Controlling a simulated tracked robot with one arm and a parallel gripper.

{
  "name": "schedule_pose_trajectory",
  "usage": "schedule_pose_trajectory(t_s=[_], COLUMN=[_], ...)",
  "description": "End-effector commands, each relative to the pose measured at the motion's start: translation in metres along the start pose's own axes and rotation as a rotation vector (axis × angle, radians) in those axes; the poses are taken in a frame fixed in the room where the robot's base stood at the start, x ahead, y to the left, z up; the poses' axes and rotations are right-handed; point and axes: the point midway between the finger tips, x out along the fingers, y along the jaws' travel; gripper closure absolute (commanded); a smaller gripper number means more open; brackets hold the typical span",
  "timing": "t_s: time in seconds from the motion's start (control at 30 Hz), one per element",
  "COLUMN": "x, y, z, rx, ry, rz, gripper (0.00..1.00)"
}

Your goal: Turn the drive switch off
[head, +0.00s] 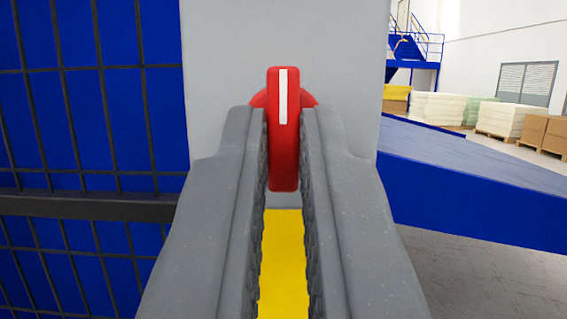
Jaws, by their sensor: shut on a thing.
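The red drive switch (283,90) is a rotary knob with a white line on its handle, mounted on a grey panel (225,60). The handle stands upright, with the white line at its top end. My gripper (284,140) is shut on the handle, one grey finger on each side of it. The fingers hide much of the round red base behind the handle. A yellow surface (284,265) shows below the switch, between the fingers.
A black wire mesh fence (90,207) in front of a blue surface fills the left. A blue slanted beam (470,190) runs to the right of the panel. Pallets with pale stacks (505,120), boxes and a blue staircase (415,45) stand far back at the right.

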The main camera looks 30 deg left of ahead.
Motion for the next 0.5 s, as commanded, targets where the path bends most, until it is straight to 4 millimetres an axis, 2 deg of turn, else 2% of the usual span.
schedule_pose_trajectory(t_s=[0.03,0.27,0.3,0.37,0.5], x=[0.0019,0.0022,0.0022,0.0022,0.0021], y=[0.0006,0.0007,0.0008,0.0007,-0.0006], z=[-0.0063,-0.0072,-0.0075,-0.0074,-0.0062], rx=[-0.004,-0.004,-0.004,-0.004,-0.004], ry=[0.013,0.014,0.015,0.015,0.012], rz=[0.001,0.001,0.001,0.001,-0.002], gripper=[1.0,1.0,0.86,0.69,0.69])
